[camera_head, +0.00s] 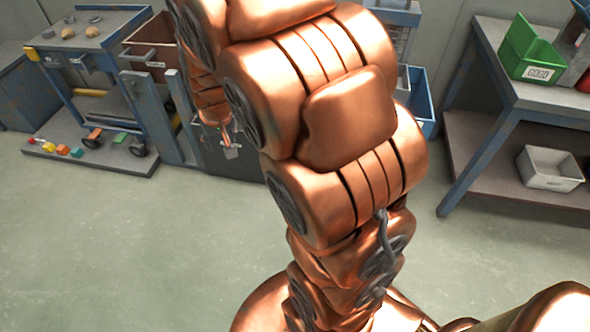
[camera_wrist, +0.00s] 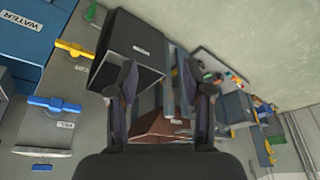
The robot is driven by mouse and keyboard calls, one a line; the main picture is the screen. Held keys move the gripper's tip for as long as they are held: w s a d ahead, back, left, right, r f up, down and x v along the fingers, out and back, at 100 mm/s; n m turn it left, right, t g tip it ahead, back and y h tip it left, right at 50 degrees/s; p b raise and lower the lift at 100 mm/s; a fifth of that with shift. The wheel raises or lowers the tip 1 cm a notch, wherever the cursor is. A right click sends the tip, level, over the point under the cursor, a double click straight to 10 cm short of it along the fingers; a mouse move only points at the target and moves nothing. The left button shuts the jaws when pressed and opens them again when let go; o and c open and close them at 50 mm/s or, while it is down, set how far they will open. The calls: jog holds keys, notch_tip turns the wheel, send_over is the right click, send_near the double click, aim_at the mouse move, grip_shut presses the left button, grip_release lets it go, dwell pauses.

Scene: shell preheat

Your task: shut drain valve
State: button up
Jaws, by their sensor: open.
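The wrist view shows a yellow valve handle (camera_wrist: 75,50) and a blue valve handle (camera_wrist: 55,104) on a grey panel at the left. In the head view my gripper (camera_head: 228,140) is small and partly hidden behind my copper arm; no valve handle can be made out there.
A dark grey box (camera_wrist: 137,42) stands close by the left finger. A brown bin (camera_head: 146,62) sits on the blue-framed stand. A blue tank marked WATER (camera_wrist: 30,30) is at upper left. A workbench (camera_head: 490,60) with a green bin (camera_head: 530,50) stands right. The floor is clear.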

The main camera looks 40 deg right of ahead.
jog(key=w+d+f+m+t+h+b, duration=0.1)
jog(key=w+d+f+t+h+b, duration=0.1)
jog(key=w+d+f+b, duration=0.5)
jog(key=w+d+f+m+t+h+b, duration=0.1)
jog(key=w+d+f+t+h+b, duration=0.1)
jog(key=w+d+f, duration=0.85)
jog(key=w+d+f+m+t+h+b, duration=0.1)
jog(key=w+d+f+b, duration=0.45)
jog(key=f, duration=0.75)
jog(key=s+d+f+m+t+h+b, duration=0.1)
jog(key=s+d+f+m+h+b, duration=0.3)
jog(key=f, duration=0.6)
jog(key=s+d+f+n+h+b, duration=0.15)
jog(key=d+f+b, duration=0.4)
jog(key=f, duration=0.55)
jog(key=s+d+f+m+t+h+b, duration=0.1)
jog(key=s+d+f+m+h+b, duration=0.25)
jog(key=f, duration=0.65)
jog(key=shift+n, duration=0.6)
jog(key=b+x, duration=0.1)
jog(key=x, duration=0.2)
jog(key=b+x, duration=0.2)
jog(key=x, duration=0.2)
jog(key=shift+d+f, duration=0.2)
jog(key=shift+d, duration=0.25)
jog(key=shift+w+d+r+b, duration=0.1)
jog(key=shift+w+d+b, duration=0.3)
jog(key=shift+d, duration=0.2)
